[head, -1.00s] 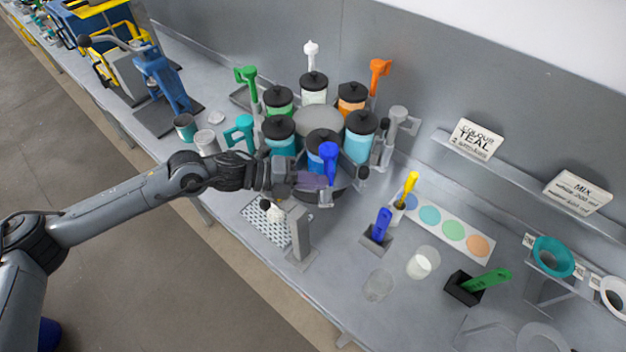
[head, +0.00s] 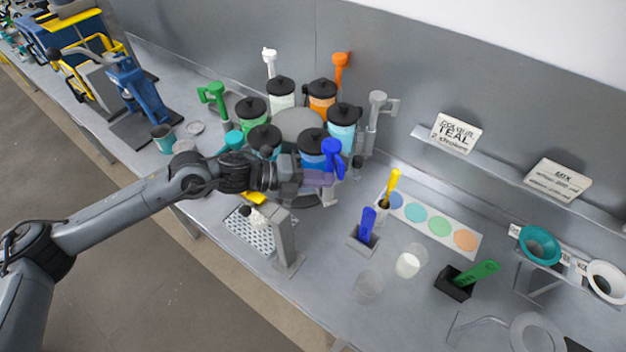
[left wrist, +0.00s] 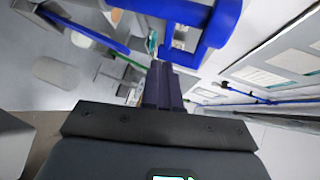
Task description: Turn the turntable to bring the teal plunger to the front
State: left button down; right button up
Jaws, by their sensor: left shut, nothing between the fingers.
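The turntable (head: 297,121) carries several black-lidded canisters, each with a plunger on its outer side. The teal plunger (head: 234,139) is at the left front, partly hidden behind my left arm. The blue plunger (head: 332,154) is at the front right. My left gripper (head: 320,180) is shut and empty at the turntable's front, close by the blue plunger. In the left wrist view the closed dark fingers (left wrist: 164,85) are beside the blue handle (left wrist: 205,35); I cannot tell whether they touch. The green (head: 212,94), white (head: 269,58), orange (head: 340,62) and grey (head: 379,108) plungers stand around the rest.
A grey post (head: 284,240) and a perforated tray (head: 245,228) stand in front of the turntable. A yellow piece (head: 254,198) shows below my arm. A blue scoop (head: 367,224), colour strip (head: 465,239) and clear cups are to the right. A teal cup (head: 162,138) is left.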

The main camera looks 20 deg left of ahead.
pick_arm(q)
jog(key=b+v, duration=0.2)
jog(key=v, duration=0.7)
jog(key=shift+s+a, duration=0.15)
jog(key=shift+a, duration=0.05)
jog(key=shift+r, duration=0.15)
